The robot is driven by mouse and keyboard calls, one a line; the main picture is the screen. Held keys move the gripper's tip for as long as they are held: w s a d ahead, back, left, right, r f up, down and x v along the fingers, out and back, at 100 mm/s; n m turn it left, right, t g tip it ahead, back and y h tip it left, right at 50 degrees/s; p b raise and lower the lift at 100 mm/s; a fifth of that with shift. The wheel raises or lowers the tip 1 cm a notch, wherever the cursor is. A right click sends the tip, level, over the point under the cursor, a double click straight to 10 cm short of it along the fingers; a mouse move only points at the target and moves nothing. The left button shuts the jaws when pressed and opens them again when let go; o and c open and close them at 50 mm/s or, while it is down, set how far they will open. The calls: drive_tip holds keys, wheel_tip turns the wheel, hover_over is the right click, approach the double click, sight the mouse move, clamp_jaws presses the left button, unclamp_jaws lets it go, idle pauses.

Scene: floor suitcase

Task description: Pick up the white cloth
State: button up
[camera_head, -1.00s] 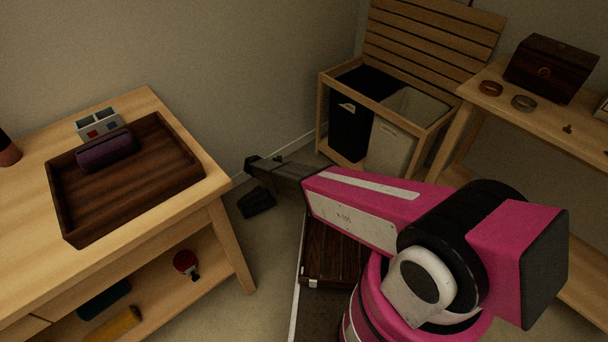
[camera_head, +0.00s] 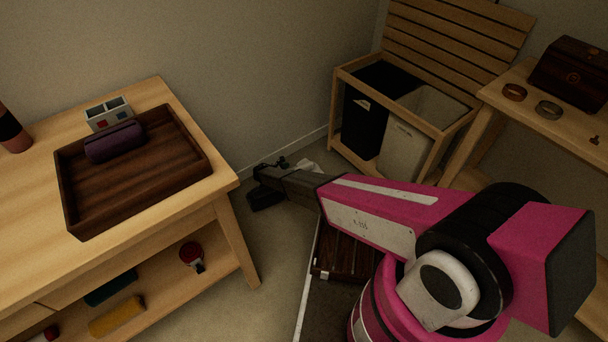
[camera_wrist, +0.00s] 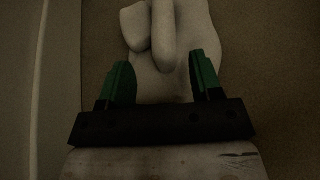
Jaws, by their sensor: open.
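The white cloth (camera_wrist: 190,40) lies crumpled on the floor in the wrist view, with rounded folds at the top middle. Its near part shows between the two green fingers of my gripper (camera_wrist: 162,80). The fingers are apart, and nothing is gripped. I cannot tell how far above the cloth the fingertips are. In the head view a small pale piece of the cloth (camera_head: 307,167) shows just behind my forearm, by the wall.
A wooden table with a dark tray (camera_head: 185,180) stands at the left. A slatted hamper (camera_head: 455,125) with a black and a pale bin stands at the back. A second table (camera_head: 490,95) is at the right. A dark slatted suitcase (camera_head: 340,255) lies on the floor below my arm.

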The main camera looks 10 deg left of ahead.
drive_tip(key=w+d+f, duration=0.2)
drive_tip(key=d+f, duration=0.1)
drive_tip(key=shift+w+d, duration=0.15)
drive_tip(key=shift+w, duration=0.1)
drive_tip(key=shift+r, duration=0.1)
drive_tip(key=c, duration=1)
drive_tip(key=shift+c, duration=0.2)
